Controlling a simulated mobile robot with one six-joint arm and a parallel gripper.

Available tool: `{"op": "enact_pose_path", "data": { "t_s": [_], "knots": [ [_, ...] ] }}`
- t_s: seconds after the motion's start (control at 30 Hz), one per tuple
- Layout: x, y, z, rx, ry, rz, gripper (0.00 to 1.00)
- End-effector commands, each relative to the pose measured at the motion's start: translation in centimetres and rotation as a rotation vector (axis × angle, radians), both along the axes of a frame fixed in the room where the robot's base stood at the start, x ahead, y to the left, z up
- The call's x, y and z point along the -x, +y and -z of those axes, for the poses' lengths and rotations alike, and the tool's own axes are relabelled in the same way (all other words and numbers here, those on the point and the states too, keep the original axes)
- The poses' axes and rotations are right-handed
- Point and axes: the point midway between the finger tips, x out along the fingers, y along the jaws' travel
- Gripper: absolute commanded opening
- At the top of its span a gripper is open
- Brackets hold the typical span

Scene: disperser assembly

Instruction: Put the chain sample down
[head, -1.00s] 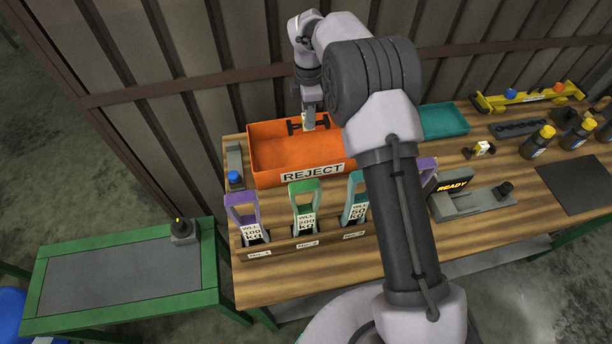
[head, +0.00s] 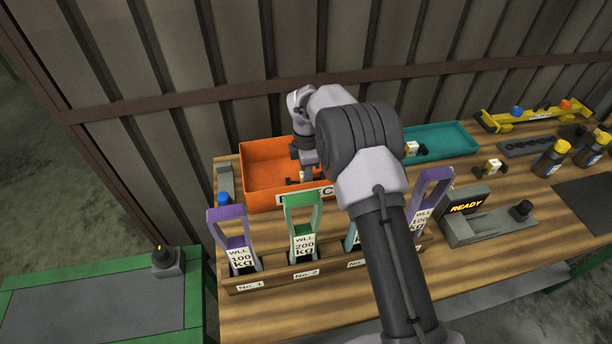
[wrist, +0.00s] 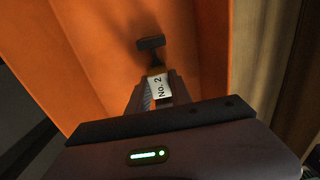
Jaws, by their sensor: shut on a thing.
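The chain sample (wrist: 150,43) is a small dark piece with a white tag (wrist: 160,87) reading "No. 2". In the wrist view my gripper (wrist: 157,92) is shut on it at the tag, and its dark end sticks out beyond the fingers. The orange reject bin (head: 262,168) stands at the back left of the bench. In the head view my gripper (head: 303,177) points down inside the bin near its front wall. My arm hides the bin's right part and some of its label. I cannot tell whether the sample touches the bin floor.
A rack (head: 290,276) with several coloured tagged slings stands in front of the bin. A teal tray (head: 452,140) with a small tagged piece (head: 411,149) lies to the right. The "READY" device (head: 487,214) and bottles (head: 552,157) are farther right.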

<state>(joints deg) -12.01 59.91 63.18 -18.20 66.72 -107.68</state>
Motion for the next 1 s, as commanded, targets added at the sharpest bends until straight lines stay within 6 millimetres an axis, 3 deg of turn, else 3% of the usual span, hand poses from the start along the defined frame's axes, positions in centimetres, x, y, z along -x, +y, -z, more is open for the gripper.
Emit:
{"op": "enact_pose_path", "data": {
  "t_s": [0.13,0.17,0.27,0.53,0.63,1.0],
  "knots": [
    [0.0,0.0,0.2,0.0,0.0,0.0,0.0],
    [0.0,0.0,0.3,0.0,0.0,0.0,0.27],
    [0.0,0.0,0.3,0.0,0.0,0.0,0.47],
    [0.0,0.0,0.3,0.0,0.0,0.0,0.47],
    [0.0,0.0,-0.6,0.0,0.0,0.0,0.47],
    [0.0,0.0,-10.4,0.0,-0.002,-0.001,0.47]
  ]
}}
